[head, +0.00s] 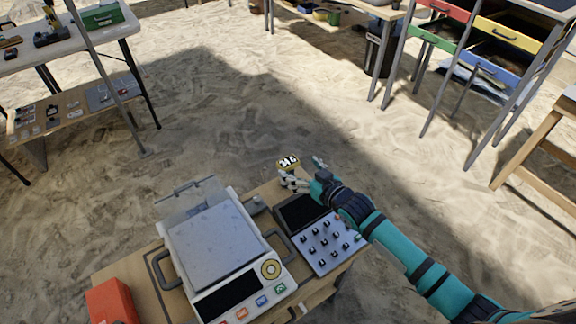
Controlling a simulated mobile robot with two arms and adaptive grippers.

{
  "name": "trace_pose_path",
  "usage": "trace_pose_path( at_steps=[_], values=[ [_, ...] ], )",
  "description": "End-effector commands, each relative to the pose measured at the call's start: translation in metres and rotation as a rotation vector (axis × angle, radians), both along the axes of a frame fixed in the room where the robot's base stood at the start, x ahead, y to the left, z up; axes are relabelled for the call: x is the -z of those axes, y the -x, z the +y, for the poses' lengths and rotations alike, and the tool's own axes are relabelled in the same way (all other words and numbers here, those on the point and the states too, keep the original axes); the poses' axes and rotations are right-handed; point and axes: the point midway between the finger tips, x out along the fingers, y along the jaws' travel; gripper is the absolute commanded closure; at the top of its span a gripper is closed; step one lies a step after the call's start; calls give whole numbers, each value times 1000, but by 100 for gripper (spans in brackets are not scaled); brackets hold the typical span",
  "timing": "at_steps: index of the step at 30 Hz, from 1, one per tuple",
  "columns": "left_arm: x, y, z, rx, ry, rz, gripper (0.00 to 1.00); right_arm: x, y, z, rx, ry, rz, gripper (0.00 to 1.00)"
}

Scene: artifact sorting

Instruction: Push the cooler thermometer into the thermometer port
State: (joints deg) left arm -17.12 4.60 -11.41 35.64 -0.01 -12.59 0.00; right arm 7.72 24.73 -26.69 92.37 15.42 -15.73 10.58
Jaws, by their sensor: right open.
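I cannot tell which part is the thermometer port. My left gripper is not in view.
A grey panel with several black knobs (322,246) lies right of the device, under my right arm. A red box (111,301) sits at the table's left front. Sand surrounds the table. A white table (75,45) and coloured drawers (495,35) stand farther off.

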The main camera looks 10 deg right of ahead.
Motion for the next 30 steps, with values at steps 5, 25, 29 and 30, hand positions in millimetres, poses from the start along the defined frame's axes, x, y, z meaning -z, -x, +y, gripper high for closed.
trace_pose_path(
  at_steps=[5,25,29,30],
  values=[
    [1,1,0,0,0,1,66,4,-11,5,0,0,0,13],
    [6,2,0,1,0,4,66,21,-54,26,0,0,1,13],
    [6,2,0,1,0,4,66,21,-54,26,0,0,1,30],
    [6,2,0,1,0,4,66,21,-54,26,0,0,1,36]
  ],
)
